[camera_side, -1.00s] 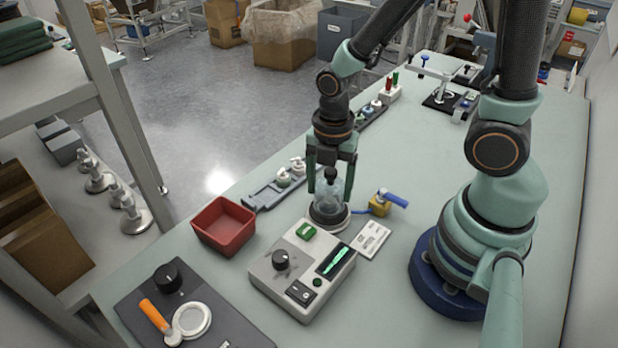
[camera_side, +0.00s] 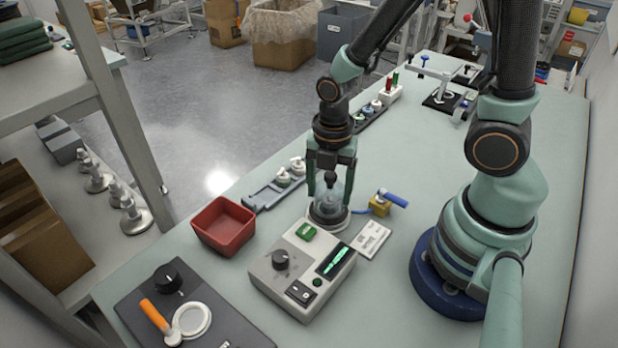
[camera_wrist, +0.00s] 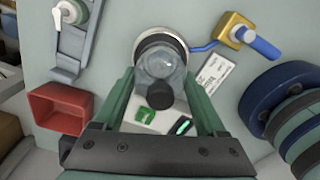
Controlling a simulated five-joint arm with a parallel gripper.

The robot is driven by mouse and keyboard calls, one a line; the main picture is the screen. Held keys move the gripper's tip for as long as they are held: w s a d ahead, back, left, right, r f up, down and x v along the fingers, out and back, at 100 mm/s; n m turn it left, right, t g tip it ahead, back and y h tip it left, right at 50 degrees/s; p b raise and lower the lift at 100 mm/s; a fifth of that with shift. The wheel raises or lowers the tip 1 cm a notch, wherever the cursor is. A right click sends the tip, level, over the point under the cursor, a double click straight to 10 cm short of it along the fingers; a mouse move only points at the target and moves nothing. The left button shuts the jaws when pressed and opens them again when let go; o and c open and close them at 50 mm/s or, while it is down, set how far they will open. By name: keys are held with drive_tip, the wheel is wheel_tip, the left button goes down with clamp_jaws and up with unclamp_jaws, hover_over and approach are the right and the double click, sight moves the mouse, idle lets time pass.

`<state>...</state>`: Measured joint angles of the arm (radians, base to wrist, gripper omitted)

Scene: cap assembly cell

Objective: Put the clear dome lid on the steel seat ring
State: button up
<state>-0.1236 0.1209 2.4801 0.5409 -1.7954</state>
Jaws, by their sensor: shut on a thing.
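The clear dome lid (camera_side: 332,197) has a black knob and is upright between the fingers of my gripper (camera_side: 331,190), which is shut on it. The steel seat ring (camera_side: 319,221) is on the bench directly below the dome. In the wrist view the dome (camera_wrist: 163,62) overlaps the ring (camera_wrist: 141,43), whose rim shows around its far and left sides. I cannot tell whether the dome's lower edge touches the ring or is just above it.
A control box (camera_side: 265,270) with a knob and green display stands close in front of the ring. A brass valve with a blue handle (camera_side: 394,199) and a printed card (camera_side: 371,240) are to its right. A red bin (camera_side: 223,226) is at left.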

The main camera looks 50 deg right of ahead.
drive_tip(key=shift+f, duration=0.1)
drive_tip(key=o, duration=1.3)
drive_tip(key=shift+r, duration=3.55)
drive_tip(key=d+r+m+t, duration=0.1)
drive_tip(key=r+m+t, duration=0.1)
drive_tip(key=r+m, duration=0.2)
drive_tip(key=w+d+r+m+t, duration=0.1)
drive_tip(key=r+m, duration=0.3)
drive_tip(key=m, duration=0.6)
drive_tip(key=d+r+m+t, duration=0.1)
drive_tip(key=r+m, duration=0.3)
drive_tip(key=m, duration=0.4)
drive_tip(key=shift+w+d+r+t, duration=0.15)
drive_tip(key=shift+w+r+t, duration=0.15)
drive_tip(key=shift+t, duration=0.5)
